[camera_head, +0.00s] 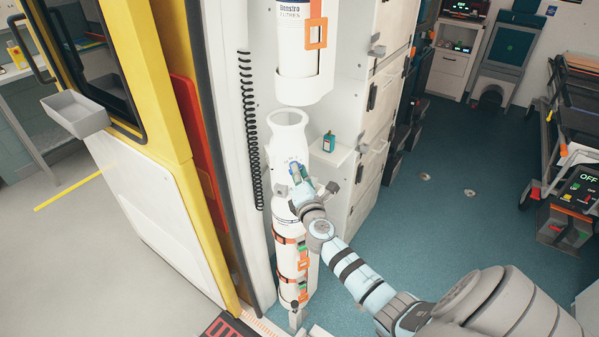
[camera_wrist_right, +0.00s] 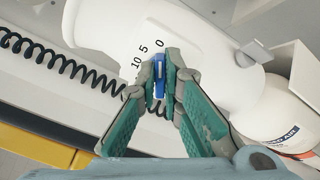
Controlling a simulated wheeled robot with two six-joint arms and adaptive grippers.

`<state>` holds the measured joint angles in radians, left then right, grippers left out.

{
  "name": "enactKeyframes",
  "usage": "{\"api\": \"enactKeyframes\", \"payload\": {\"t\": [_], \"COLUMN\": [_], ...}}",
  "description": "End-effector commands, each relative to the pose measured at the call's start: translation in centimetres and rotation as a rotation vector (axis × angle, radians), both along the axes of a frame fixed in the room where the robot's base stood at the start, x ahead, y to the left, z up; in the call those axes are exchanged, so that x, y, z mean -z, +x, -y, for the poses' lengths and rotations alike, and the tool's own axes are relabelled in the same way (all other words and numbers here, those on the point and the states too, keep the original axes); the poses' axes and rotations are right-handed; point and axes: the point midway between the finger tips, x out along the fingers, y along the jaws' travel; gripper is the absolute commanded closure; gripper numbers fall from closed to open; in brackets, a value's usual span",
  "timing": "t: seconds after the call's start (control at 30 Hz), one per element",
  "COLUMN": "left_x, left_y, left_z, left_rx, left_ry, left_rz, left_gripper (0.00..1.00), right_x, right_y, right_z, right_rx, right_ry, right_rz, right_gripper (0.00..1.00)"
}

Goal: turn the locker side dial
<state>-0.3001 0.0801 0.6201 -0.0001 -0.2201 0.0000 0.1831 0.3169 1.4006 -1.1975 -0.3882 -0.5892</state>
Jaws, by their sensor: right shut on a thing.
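The locker side dial shows in the right wrist view as a small blue knob (camera_wrist_right: 159,87) on a white rounded housing (camera_wrist_right: 100,25). The marks 10, 5 and 0 are printed on the housing beside the knob. My right gripper (camera_wrist_right: 160,80) is shut on the knob, with one finger on each side of it. In the head view my right gripper (camera_head: 304,185) reaches the front of the same white housing (camera_head: 288,128). The fingers cover much of the knob, so its pointing direction is hard to tell. My left gripper is not in view.
White cylinders with orange straps (camera_head: 290,243) stand below the housing. A black coiled cord (camera_head: 250,130) hangs to its left. A small shelf with a teal bottle (camera_head: 329,141) is close on the right. Teal floor (camera_head: 440,190) is open further right.

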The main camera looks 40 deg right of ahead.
Motion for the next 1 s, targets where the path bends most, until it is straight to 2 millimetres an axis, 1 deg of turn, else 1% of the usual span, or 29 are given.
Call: {"api": "enactKeyframes", "payload": {"t": [0.03,0.43,0.47,0.5,0.57,0.6,1.0], "left_x": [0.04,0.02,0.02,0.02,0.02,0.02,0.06], "left_y": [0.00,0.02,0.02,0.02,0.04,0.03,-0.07], "left_z": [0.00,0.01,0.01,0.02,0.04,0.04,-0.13], "left_rx": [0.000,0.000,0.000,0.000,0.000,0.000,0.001], "left_ry": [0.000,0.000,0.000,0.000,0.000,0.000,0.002], "left_rz": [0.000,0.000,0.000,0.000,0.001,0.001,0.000], "left_gripper": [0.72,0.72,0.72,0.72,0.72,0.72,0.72], "right_x": [-0.56,-0.73,-0.73,-0.74,-0.71,-0.68,-0.25], "right_y": [0.26,0.27,0.26,0.26,0.24,0.24,-0.10], "right_z": [-0.20,-0.17,-0.15,-0.14,-0.12,-0.10,0.08], "right_rx": [-0.009,-0.008,-0.007,-0.007,-0.007,-0.007,0.000], "right_ry": [0.005,0.014,0.013,0.013,0.013,0.013,0.013], "right_rz": [0.015,0.020,0.021,0.021,0.020,0.020,0.011], "right_gripper": [1.00,1.00,0.91,0.84,0.75,0.72,0.72]}}
